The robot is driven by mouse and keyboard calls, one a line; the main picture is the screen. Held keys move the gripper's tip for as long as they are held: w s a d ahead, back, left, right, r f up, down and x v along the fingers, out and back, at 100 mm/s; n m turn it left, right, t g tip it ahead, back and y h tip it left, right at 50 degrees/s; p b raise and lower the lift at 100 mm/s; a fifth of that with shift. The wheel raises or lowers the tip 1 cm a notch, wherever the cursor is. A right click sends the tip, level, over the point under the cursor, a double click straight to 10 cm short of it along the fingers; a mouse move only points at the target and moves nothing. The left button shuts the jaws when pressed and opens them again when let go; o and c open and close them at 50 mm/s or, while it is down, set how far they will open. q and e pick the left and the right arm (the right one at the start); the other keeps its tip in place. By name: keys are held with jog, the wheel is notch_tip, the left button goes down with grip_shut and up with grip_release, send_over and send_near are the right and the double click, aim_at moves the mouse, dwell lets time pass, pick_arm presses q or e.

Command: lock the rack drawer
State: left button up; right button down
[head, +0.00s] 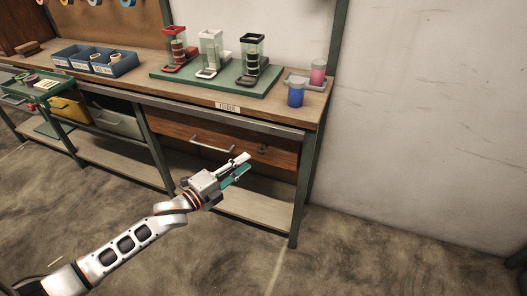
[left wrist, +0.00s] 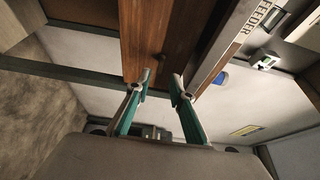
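The wooden rack drawer (head: 228,143) sits under the bench top at its right end, with a metal bar handle (head: 212,143). Its front looks about flush with the bench frame. A small dark lock knob (head: 262,149) is on the drawer front, right of the handle. In the left wrist view the drawer front (left wrist: 138,38) runs up the middle, with the dark knob (left wrist: 158,57) just beyond my fingertips. My left gripper (head: 241,164) is open and empty, in front of and below the knob. Its two fingers (left wrist: 160,82) are apart. My right gripper is not in view.
The workbench top (head: 150,60) carries a green board (head: 216,80) with several dispensers, blue bins (head: 95,60), and blue and pink cups (head: 296,92) at the right. A bench leg (head: 303,190) stands right of the drawer. The floor (head: 220,255) in front is clear.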

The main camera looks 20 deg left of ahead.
aim_at(259, 152)
pick_arm(q)
jog(key=b+x, duration=0.1)
jog(key=x, duration=0.6)
jog(key=shift+w+d, duration=0.1)
jog(key=c, duration=0.5)
grip_shut()
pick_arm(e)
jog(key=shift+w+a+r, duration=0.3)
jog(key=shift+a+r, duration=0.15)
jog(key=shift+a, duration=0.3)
